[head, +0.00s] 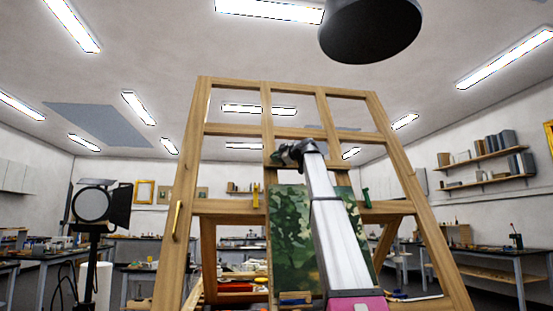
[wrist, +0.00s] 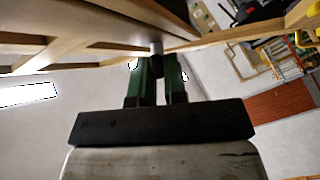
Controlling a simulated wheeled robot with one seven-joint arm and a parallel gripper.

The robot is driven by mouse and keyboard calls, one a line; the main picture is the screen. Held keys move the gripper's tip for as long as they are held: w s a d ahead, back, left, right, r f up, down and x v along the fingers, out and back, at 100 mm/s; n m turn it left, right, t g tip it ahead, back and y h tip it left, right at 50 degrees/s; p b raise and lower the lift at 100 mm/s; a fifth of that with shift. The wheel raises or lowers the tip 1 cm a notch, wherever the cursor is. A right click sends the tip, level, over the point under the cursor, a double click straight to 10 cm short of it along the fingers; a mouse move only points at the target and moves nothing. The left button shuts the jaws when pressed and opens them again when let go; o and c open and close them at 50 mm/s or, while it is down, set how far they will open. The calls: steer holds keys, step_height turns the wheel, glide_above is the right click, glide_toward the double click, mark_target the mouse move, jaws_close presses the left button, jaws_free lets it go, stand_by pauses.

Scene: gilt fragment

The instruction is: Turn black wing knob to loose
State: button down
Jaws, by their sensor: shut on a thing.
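The black wing knob (wrist: 155,66) shows in the wrist view as a small dark shape below a short grey metal shaft, close to a wooden beam. My gripper (wrist: 161,66) has two green fingers, shut on the knob from both sides. The fingers hide most of the knob, so its wings and turn angle cannot be read. In the head view my arm reaches up to the large wooden easel (head: 190,150), its dark wrist in front of the upper bars. The knob and fingertips cannot be made out there.
A green painted panel (head: 290,240) stands on the easel, partly behind my arm. A black studio lamp (head: 93,205) stands left. Workbenches (head: 500,255) line the room.

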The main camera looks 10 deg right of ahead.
steer(key=shift+w+r+n+g, duration=0.1)
steer(key=shift+n+g, duration=0.45)
steer(key=shift+n, duration=0.2)
steer(key=shift+w+r+n+g, duration=0.1)
steer(key=shift+n+g, duration=0.45)
steer(key=shift+n, duration=0.2)
steer(key=c, duration=1.2)
jaws_free()
steer(key=shift+f, duration=0.1)
steer(key=shift+s, duration=0.1)
steer(key=v, duration=1)
steer(key=shift+s+d+r, duration=0.2)
steer(key=shift+d+r, duration=0.05)
steer(key=shift+d, duration=0.1)
